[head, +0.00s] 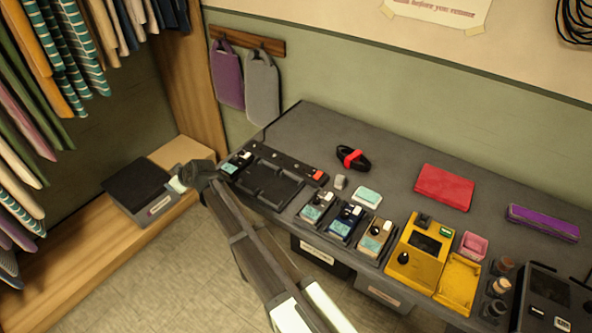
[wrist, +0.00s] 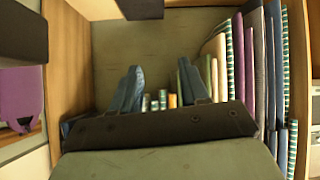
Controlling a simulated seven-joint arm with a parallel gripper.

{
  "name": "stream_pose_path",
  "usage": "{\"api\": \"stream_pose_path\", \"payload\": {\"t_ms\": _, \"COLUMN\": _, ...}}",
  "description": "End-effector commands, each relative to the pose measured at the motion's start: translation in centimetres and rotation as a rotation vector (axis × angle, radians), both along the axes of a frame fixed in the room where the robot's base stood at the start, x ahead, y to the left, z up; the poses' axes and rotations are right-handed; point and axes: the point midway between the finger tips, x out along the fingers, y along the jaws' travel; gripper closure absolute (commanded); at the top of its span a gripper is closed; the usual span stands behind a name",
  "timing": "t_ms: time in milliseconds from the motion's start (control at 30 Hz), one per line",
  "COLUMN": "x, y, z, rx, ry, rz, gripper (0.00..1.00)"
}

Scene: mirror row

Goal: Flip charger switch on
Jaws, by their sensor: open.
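A dark charger tray (head: 268,186) sits at the left end of the grey table. A small red-orange part (head: 319,175), which looks like its switch, is at the tray's right end; its on or off position is too small to tell. One small device with a pale teal face (head: 236,162) is at the tray's left end. My gripper (head: 182,182) is just left of the tray, off the table's end, touching nothing visible. In the wrist view my gripper (wrist: 162,85) shows two dark fingers spread apart with nothing between them. The charger is not visible in that view.
Several small devices (head: 346,222) line the table's front edge, beside a yellow machine (head: 416,247). A black strap with a red band (head: 352,157) and a red case (head: 444,187) lie behind. A dark box (head: 140,190) sits on the wooden bench at left, below hanging clothes (head: 70,60).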

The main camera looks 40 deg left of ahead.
Motion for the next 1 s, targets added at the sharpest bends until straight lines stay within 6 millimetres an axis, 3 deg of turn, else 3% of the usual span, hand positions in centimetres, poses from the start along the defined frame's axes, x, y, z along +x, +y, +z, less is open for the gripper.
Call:
{"api": "stream_pose_path", "payload": {"t_ms": 33, "x": 2.5, "y": -1.3, "z": 1.8, "rx": -0.028, "ry": 0.046, "rz": -0.049, "gripper": 0.55}}
{"api": "stream_pose_path", "payload": {"t_ms": 200, "x": 9.8, "y": -6.8, "z": 6.4, "rx": -0.158, "ry": 0.221, "rz": -0.250, "gripper": 0.55}}
{"api": "stream_pose_path", "payload": {"t_ms": 367, "x": 15.7, "y": -13.1, "z": 10.2, "rx": -0.281, "ry": 0.373, "rz": -0.479, "gripper": 0.55}}
{"api": "stream_pose_path", "payload": {"t_ms": 500, "x": 20.2, "y": -19.8, "z": 13.2, "rx": -0.398, "ry": 0.504, "rz": -0.732, "gripper": 0.55}}
{"api": "stream_pose_path", "payload": {"t_ms": 600, "x": 22.4, "y": -24.6, "z": 14.9, "rx": -0.484, "ry": 0.589, "rz": -0.937, "gripper": 0.55}}
{"api": "stream_pose_path", "payload": {"t_ms": 800, "x": 24.6, "y": -32.3, "z": 17.0, "rx": -0.618, "ry": 0.703, "rz": -1.319, "gripper": 0.55}}
{"api": "stream_pose_path", "payload": {"t_ms": 1000, "x": 25.2, "y": -36.1, "z": 18.1, "rx": -0.677, "ry": 0.744, "rz": -1.544, "gripper": 0.55}}
